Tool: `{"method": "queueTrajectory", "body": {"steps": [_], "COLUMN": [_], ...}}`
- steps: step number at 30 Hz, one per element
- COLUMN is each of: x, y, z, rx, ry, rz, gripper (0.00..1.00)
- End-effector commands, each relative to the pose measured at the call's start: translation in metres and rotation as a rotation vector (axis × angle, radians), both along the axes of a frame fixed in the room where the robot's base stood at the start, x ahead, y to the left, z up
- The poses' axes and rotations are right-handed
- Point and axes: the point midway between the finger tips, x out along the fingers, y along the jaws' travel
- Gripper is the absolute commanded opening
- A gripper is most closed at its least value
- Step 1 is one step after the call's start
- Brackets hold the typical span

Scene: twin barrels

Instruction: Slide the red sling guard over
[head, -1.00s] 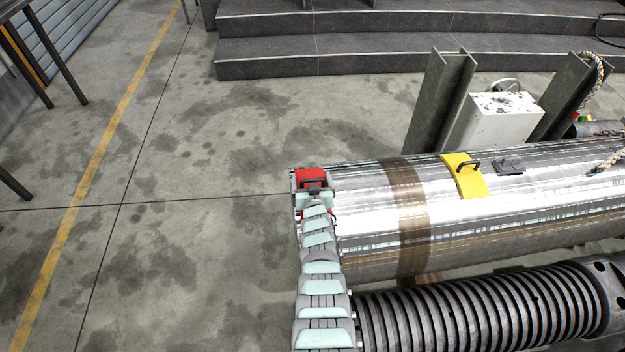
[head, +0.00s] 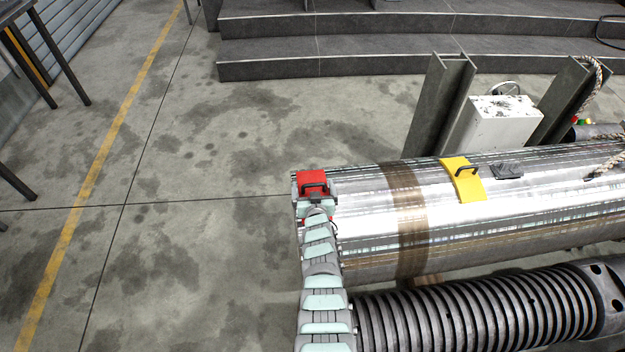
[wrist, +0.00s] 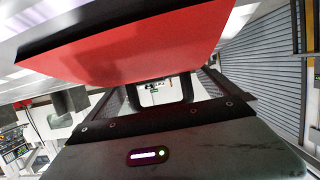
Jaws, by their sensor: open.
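The red sling guard (head: 312,176) sits on top of the left end of the large shiny metal barrel (head: 350,235). Its dark handle (head: 314,186) faces my gripper (head: 316,201), which is just in front of it. In the wrist view the red guard (wrist: 140,45) fills the upper part, and its dark handle loop (wrist: 188,88) shows below it. My gripper (wrist: 160,95) is open, with the handle close to or between its fingers. Whether the fingers touch the handle cannot be told. The guard's underside is hidden in the head view.
A yellow guard (head: 466,186) with a dark handle sits farther right on the barrel, past a brown band (head: 408,215). A dark small block (head: 508,171) lies beyond it. A ribbed black cylinder (head: 480,308) lies in front. Steel posts (head: 438,110) stand behind.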

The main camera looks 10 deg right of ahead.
Motion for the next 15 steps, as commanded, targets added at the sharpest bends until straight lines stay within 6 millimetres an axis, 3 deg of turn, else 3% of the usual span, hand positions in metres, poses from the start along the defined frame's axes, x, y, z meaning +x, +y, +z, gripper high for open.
{"method": "queueTrajectory", "body": {"steps": [1, 15], "x": [-0.007, -0.065], "y": [0.001, 0.011], "z": [0.01, 0.026], "rx": [0.0, 0.0], "ry": [0.0, -0.002], "rz": [-0.001, 0.001], "gripper": [1.0, 1.0]}}
